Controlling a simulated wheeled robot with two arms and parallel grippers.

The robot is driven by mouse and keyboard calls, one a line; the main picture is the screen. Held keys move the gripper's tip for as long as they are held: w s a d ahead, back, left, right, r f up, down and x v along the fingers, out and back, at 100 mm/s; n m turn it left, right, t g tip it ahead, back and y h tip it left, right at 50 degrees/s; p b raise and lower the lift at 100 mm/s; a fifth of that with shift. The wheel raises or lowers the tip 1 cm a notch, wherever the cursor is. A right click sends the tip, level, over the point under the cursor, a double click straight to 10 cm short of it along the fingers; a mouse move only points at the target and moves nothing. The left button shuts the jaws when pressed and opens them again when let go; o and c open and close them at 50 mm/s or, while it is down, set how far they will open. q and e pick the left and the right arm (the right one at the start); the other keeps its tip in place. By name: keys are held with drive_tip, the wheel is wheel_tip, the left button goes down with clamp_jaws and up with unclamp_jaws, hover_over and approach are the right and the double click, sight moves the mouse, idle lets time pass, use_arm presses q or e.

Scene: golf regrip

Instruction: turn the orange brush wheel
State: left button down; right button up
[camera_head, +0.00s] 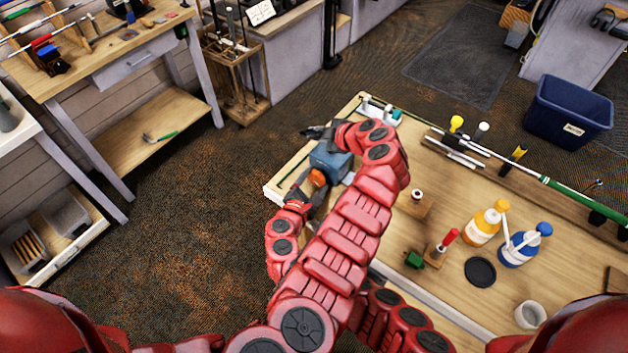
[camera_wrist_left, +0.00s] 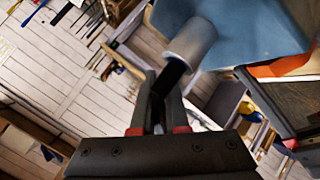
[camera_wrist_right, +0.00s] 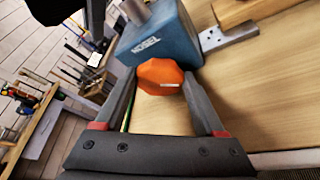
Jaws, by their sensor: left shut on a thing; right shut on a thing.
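The orange brush wheel (camera_head: 318,178) sits on the near side of a blue machine (camera_head: 331,160) at the bench's left end. In the right wrist view, the wheel (camera_wrist_right: 160,75) lies between the spread fingers of my right gripper (camera_wrist_right: 160,90), which is shut on it. The machine (camera_wrist_right: 160,40) shows a KOSEL label there. My left gripper (camera_head: 315,132) is at the machine's far side. In the left wrist view its fingers (camera_wrist_left: 163,90) are shut on a short black rod (camera_wrist_left: 171,74) beside the machine's grey cylinder (camera_wrist_left: 190,44).
A blue bin (camera_head: 570,112) stands behind. Open floor lies left.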

drive_tip(key=shift+m+t, duration=0.3)
drive_tip(key=shift+m, duration=0.1)
idle(0.3)
drive_tip(key=o, duration=1.3)
drive_tip(key=shift+o, duration=0.2)
drive_tip(key=shift+f, duration=0.1)
drive_tip(key=n, duration=0.1)
drive_tip(key=n+g, duration=0.1)
drive_tip(key=n+g+h, duration=0.1)
drive_tip(key=shift+w+a+r+n, duration=0.1)
drive_tip(key=shift+a+r+n, duration=0.15)
drive_tip(key=shift+n, duration=0.05)
drive_tip(key=n+g+h, duration=0.1)
drive_tip(key=n, duration=0.1)
drive_tip(key=shift+w+n, duration=0.1)
drive_tip(key=shift+n, duration=0.2)
drive_tip(key=shift+h, duration=0.3)
